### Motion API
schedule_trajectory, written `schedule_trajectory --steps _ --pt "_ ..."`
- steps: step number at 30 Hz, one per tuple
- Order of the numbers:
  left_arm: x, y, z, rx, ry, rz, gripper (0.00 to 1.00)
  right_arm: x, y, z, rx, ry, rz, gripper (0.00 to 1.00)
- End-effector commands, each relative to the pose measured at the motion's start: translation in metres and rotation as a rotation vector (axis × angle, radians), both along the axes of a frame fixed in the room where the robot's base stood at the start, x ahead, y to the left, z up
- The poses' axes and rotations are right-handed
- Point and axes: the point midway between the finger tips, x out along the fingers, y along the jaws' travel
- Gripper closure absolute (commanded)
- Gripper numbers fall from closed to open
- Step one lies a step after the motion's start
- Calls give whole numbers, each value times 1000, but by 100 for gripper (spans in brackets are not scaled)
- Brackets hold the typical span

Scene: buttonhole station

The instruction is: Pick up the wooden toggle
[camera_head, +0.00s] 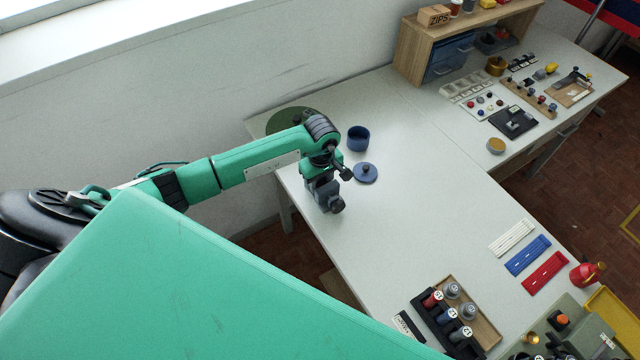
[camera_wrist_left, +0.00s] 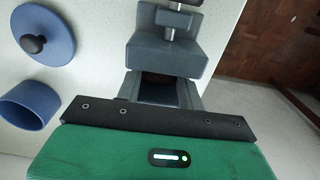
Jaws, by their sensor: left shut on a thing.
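My left gripper (camera_head: 325,197) points down over the white table, near its left edge. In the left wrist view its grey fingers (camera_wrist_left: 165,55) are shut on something. A dark brown patch (camera_wrist_left: 160,87) shows between the grey parts, which may be the wooden toggle; most of it is hidden and its shape cannot be made out. I see no wooden toggle lying elsewhere. My right gripper is not in view.
A blue pot (camera_head: 358,139) and a blue lid (camera_head: 366,174) with a dark knob lie just right of the gripper. A green round mat (camera_head: 285,119) is behind the arm. White, blue and red strips (camera_head: 527,256) and a rack of spools stand front right. The table's middle is clear.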

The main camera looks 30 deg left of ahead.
Motion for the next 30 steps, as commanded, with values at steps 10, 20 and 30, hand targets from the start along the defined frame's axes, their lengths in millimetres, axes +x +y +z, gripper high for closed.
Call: schedule_trajectory --steps 10,20,30 --pt "1 0 11 0 -2 0 83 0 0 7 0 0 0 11" --pt "1 1 77 1 -2 -1 83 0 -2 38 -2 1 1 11" --pt "0 0 101 -1 -1 -1 83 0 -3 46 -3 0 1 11"
